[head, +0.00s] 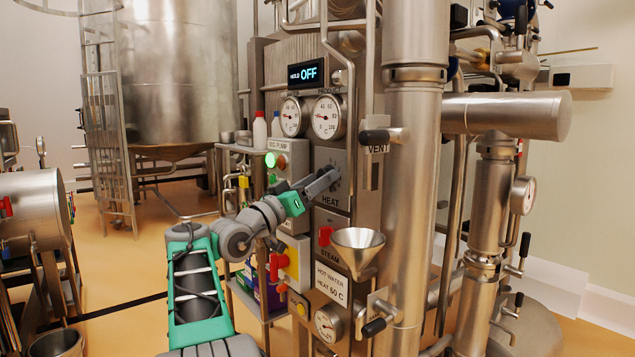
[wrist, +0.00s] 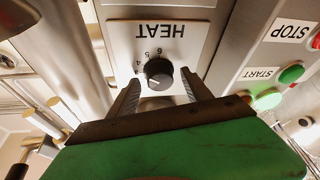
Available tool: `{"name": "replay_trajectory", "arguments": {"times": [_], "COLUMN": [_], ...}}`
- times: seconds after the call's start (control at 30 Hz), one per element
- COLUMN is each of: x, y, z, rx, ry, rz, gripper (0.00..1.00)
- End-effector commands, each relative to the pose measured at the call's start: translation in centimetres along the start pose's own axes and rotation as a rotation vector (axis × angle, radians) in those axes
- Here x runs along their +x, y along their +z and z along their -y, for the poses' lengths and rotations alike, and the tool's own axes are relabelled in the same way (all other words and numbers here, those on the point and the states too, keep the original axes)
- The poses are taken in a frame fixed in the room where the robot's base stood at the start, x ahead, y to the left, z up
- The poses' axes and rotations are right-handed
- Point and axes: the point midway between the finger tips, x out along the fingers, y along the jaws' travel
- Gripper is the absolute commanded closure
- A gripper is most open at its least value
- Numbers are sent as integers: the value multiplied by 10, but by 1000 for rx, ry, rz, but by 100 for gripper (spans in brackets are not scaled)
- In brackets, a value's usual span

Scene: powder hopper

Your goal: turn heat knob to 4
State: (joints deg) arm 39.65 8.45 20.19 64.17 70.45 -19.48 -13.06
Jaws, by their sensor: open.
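The heat knob (wrist: 158,73) is a round black knob on a pale plate (wrist: 193,48) labelled HEAT, which appears upside down in the wrist view. The digits 4, 5 and 6 show beside it; the setting it points to is not clear. My gripper (wrist: 159,77) is open, with one finger on each side of the knob and visible gaps between fingers and knob. In the head view my gripper (head: 325,181) reaches the HEAT panel (head: 330,201), and the knob is mostly hidden behind the fingers.
A display (head: 306,73) above reads HOLD OFF, over two round gauges. Left of the panel is a green-lit button (head: 270,160). A funnel (head: 357,248) and a red steam knob (head: 325,235) sit below. A VENT handle (head: 380,136) juts out at upper right, by a thick pipe.

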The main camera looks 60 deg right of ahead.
Motion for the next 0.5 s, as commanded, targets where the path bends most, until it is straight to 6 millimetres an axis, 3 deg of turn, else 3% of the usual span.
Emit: {"name": "replay_trajectory", "arguments": {"times": [0.23,0.5], "x": [-12,-65], "y": [-1,-1], "z": [1,1], "rx": [2,0], "ry": [-3,-4], "rz": [-1,-1], "gripper": [42,42]}}
